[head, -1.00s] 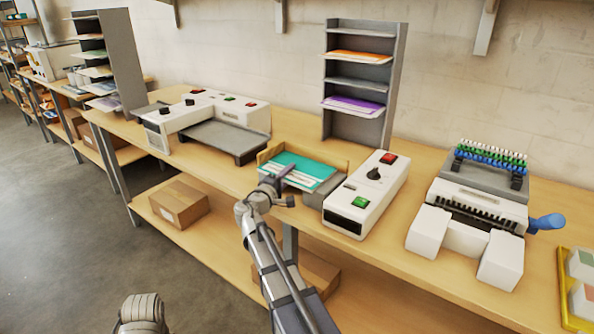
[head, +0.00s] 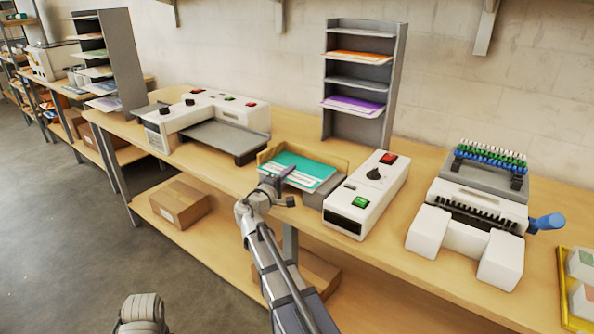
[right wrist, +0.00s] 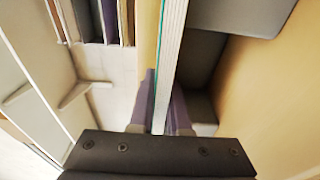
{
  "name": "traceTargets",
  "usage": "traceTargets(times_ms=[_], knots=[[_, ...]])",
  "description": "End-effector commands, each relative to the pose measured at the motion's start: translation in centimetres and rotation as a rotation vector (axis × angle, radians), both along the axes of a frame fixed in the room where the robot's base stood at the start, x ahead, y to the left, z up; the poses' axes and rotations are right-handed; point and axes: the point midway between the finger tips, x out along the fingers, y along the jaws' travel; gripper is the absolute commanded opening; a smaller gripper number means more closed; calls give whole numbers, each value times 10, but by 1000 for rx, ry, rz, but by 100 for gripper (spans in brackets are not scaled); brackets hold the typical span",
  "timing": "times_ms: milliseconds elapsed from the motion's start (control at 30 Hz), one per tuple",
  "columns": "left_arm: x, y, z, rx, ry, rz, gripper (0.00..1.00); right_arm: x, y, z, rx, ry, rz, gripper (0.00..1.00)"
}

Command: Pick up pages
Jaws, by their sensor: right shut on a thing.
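The pages (head: 310,169) are a thin stack with a teal top and white strips, lying in a shallow tan holder (head: 337,160) on the workbench. My right gripper (head: 284,178) reaches in from the front and is shut on the near left edge of the pages. In the right wrist view the stack (right wrist: 172,50) shows edge-on as white layers with a teal side, between the two fingers (right wrist: 162,105). I cannot tell whether the pages are lifted off the holder. My left gripper is out of view.
A white machine with red and green buttons (head: 367,196) stands right of the holder. A larger laminator (head: 205,112) is to the left. A grey shelf rack (head: 331,110) stands behind. A binding machine (head: 472,205) is at right. The bench front between the machines has some bare room.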

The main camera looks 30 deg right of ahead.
Motion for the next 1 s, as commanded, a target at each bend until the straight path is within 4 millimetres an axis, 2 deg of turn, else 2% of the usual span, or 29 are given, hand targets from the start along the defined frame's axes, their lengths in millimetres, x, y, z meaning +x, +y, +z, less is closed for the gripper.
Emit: traceTargets(times_ms=[667, 867, 1000], knots=[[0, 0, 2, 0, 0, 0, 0, -1, 1, 2, 1, 0, 1, 0], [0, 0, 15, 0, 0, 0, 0, -6, 11, 15, 0, 0, 3, 0], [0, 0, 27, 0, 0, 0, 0, -16, 27, 27, 0, 0, 3, 0]])
